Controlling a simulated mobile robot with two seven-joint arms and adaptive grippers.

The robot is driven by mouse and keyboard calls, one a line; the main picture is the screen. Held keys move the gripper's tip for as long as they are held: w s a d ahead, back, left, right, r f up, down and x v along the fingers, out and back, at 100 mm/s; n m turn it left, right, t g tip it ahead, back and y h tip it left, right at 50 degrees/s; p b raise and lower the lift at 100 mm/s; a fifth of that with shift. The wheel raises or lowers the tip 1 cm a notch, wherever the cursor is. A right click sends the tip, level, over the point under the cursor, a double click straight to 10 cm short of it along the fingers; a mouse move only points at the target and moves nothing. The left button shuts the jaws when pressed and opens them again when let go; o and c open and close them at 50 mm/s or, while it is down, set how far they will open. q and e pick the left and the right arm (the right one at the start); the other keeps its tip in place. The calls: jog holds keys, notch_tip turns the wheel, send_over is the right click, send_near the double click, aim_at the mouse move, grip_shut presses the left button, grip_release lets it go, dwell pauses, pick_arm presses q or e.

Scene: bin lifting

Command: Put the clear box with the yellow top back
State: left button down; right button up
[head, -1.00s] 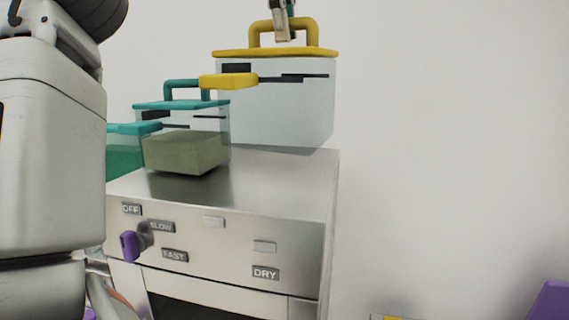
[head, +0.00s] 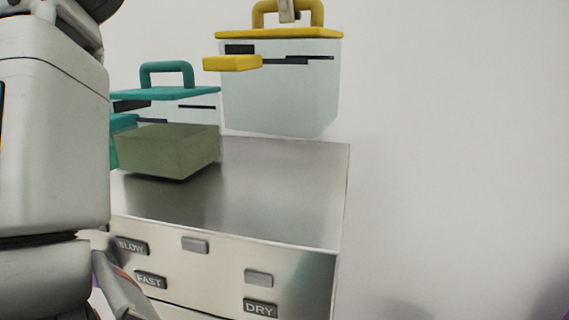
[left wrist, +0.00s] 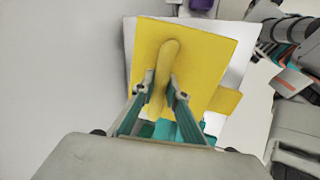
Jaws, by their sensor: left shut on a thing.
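The clear box (head: 280,95) with the yellow top (head: 290,34) hangs upright at the back of the metal machine top; its base shows above the back edge, and its exact gap is hard to tell. My left gripper (head: 288,12) is shut on its yellow handle (head: 257,14), at the upper edge of the head view. In the left wrist view, my left gripper (left wrist: 160,94) straddles the handle, with the yellow top (left wrist: 205,60) below it. My right gripper is not in view.
A teal-topped clear box (head: 200,110) and an olive block (head: 165,152) stand on the left of the machine top (head: 285,190). Buttons labelled SLOW, FAST and DRY line its front. The right part of the top is bare.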

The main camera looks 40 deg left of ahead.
aim_at(275, 65)
pick_arm(q)
notch_tip(275, 65, down, 10)
jog(key=shift+r, duration=0.2)
dwell(0.8)
jog(key=c, duration=2)
grip_release()
jog(key=shift+f, duration=0.15)
jog(key=shift+d, duration=0.1)
